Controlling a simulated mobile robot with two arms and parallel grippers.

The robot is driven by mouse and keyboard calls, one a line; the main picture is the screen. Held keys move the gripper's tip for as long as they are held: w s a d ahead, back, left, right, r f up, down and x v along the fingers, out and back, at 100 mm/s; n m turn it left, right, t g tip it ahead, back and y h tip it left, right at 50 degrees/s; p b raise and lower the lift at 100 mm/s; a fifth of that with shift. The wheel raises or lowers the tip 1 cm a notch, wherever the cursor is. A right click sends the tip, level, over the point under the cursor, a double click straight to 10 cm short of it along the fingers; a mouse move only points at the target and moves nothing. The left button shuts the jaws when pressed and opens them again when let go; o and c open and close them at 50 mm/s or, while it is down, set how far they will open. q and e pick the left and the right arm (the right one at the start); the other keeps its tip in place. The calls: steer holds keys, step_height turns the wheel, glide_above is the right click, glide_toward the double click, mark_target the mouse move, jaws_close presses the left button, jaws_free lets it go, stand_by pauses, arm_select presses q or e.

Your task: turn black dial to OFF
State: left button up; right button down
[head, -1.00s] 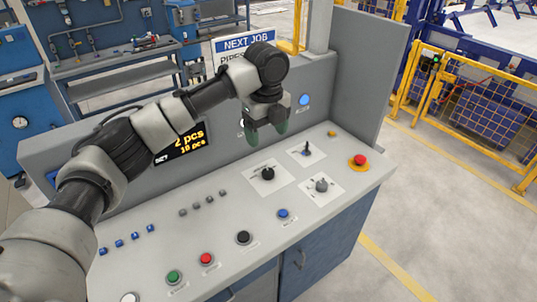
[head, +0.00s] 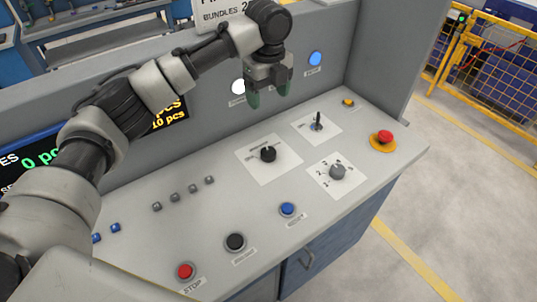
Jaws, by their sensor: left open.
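The black dial (head: 268,154) sits on a white label plate in the middle of the sloped grey control panel (head: 213,235). The lettering around the dial is too small to read, so its setting cannot be told. My left gripper (head: 268,97) has green-tipped fingers that point down, spread apart and empty. It is above and behind the dial, in front of the upright back panel, and does not touch the dial. My right gripper is out of view.
A grey rotary knob (head: 337,171), a small lever switch (head: 318,122) and a red emergency button (head: 384,137) lie right of the dial. Blue (head: 288,209), black (head: 235,242) and red (head: 185,271) buttons line the front. The upright back panel bears a lit white lamp (head: 238,87) and a blue lamp (head: 316,58).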

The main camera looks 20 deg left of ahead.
arm_select(q)
steer(key=b, duration=0.8)
glide_above(268, 151)
step_height(268, 151, down, 10)
step_height(268, 151, down, 10)
steer(key=shift+f+p, duration=0.25)
steer(key=shift+p, duration=0.05)
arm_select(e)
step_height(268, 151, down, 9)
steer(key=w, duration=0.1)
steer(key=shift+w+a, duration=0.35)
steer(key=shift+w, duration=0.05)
arm_select(q)
steer(key=shift+c, duration=0.5)
